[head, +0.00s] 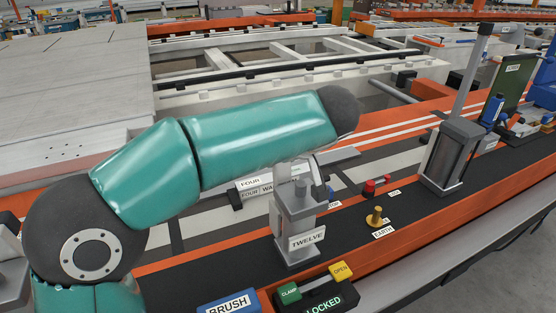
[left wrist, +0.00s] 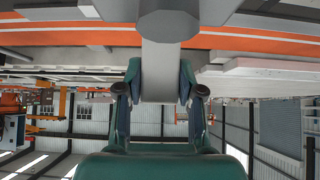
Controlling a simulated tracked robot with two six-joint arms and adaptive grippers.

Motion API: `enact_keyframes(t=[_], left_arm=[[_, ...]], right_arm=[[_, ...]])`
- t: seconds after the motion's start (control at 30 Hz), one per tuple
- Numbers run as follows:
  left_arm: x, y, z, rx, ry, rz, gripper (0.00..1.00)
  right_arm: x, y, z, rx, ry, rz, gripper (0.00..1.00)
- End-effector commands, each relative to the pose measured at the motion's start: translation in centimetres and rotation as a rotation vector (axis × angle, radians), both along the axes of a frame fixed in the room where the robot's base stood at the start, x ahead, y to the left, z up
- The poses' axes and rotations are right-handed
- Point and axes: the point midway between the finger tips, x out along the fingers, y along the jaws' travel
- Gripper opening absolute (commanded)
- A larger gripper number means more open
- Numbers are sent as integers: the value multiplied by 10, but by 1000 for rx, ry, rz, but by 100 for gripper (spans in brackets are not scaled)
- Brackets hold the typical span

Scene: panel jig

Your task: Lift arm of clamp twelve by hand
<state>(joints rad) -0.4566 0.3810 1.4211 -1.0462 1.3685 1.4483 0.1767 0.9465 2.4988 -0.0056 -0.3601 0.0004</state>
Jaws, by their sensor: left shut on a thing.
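Clamp twelve (head: 296,215) is a grey post with a TWELVE label on the black and orange bench, in the head view. My left arm crosses above and behind it, hiding most of the clamp's arm. In the left wrist view my left gripper (left wrist: 160,88) has its green fingers on both sides of a grey bar (left wrist: 168,60), shut on it. The bar appears to be the clamp's arm, with a thicker faceted end at the top of the picture. My right gripper is in neither view.
In front of clamp twelve is a LOCKED box (head: 328,300) with a green CLAMP button (head: 289,293) and a yellow OPEN button (head: 341,271). A brass EARTH knob (head: 375,216) and a red fitting (head: 371,188) stand to its right. Another clamp (head: 452,155) has its arm upright.

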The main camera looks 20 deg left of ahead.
Motion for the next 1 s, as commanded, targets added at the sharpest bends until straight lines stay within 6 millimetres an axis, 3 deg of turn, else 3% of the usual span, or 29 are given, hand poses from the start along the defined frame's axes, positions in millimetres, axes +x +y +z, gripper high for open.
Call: enact_keyframes(t=[0.23,0.27,0.4,0.77,1.0], left_arm=[[-1,-4,-2,-9,5,-6,0],[-1,-4,-2,-9,5,-6,42],[-1,-2,-2,-7,5,-4,62],[-2,-1,1,-5,2,0,62],[-15,-16,24,-6,-1,-3,62]], right_arm=[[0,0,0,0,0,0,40],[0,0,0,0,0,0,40],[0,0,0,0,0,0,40],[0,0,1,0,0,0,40],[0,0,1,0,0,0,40]])
